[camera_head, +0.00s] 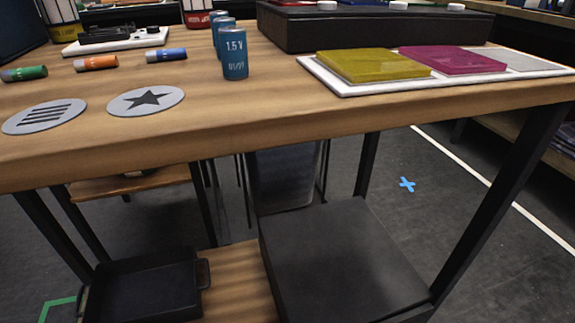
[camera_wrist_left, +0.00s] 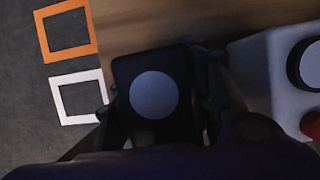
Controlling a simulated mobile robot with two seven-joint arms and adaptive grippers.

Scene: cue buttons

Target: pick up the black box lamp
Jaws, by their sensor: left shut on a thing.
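The black box lamp (camera_wrist_left: 153,72), a dark box with a round pale grey disc on its face, is in the middle of the left wrist view. My left gripper (camera_wrist_left: 161,98) is shut on it, one dark finger on each side. Its lower part is hidden by the gripper and my dark wrist. I cannot make out this lamp or either gripper in the head view. My right gripper is in neither view.
In the wrist view, a white box (camera_wrist_left: 262,75) with dark and red round parts is close right; orange (camera_wrist_left: 66,49) and white frame marks lie left. The head view shows a wooden table (camera_head: 270,115) with blue cans (camera_head: 235,60), discs and a white board (camera_head: 345,90).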

